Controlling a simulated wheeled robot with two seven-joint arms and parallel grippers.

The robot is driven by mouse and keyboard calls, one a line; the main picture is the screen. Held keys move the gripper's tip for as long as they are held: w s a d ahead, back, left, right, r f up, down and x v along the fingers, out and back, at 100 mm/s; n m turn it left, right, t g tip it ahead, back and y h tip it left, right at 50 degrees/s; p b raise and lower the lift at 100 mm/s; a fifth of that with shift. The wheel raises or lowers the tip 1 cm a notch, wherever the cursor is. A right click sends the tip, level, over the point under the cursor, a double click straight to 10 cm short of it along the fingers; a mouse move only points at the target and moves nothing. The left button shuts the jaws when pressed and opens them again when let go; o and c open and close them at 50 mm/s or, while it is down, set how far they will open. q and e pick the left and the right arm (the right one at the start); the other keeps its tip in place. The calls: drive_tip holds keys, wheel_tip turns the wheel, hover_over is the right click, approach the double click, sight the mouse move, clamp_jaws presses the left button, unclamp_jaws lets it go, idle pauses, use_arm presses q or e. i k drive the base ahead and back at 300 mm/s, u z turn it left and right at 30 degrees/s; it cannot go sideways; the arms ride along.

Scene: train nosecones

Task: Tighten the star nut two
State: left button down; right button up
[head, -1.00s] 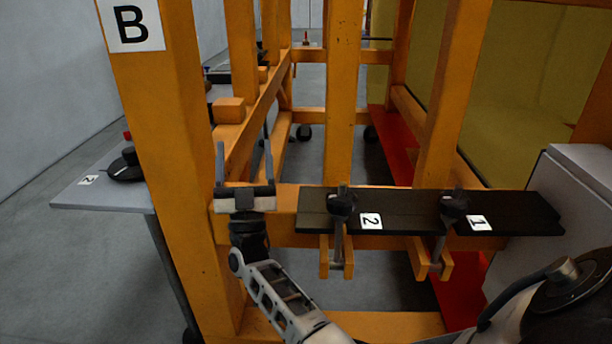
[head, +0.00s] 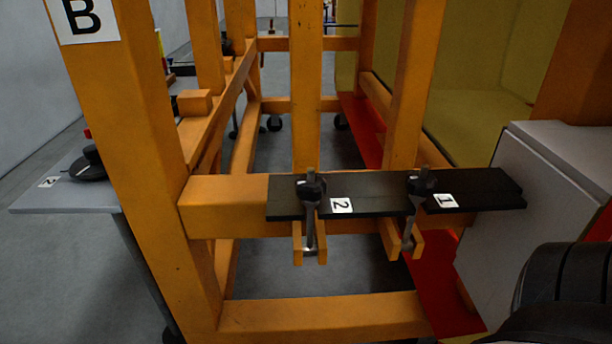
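Star nut two is the black knob (head: 311,187) on a bolt, just left of the white label 2 (head: 341,205) on the black plate (head: 380,203). Its metal bolt hangs down in front of the orange beam, between two small orange prongs (head: 310,250). A second black star nut (head: 421,184) sits to the right, beside the label 1 (head: 445,201). Neither gripper shows in the head view. Only a dark part at the lower right edge shows, which looks like a piece of my arm.
The orange frame (head: 143,150) stands around the plate, with a post marked B at left. A grey side table (head: 70,198) holds a black object at far left. A grey box (head: 545,190) stands at right. The space in front of the star nuts is clear.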

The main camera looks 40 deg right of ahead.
sight(311, 194)
drive_tip(key=z, duration=1.1)
drive_tip(key=k, duration=0.7)
drive_tip(key=u, duration=0.9)
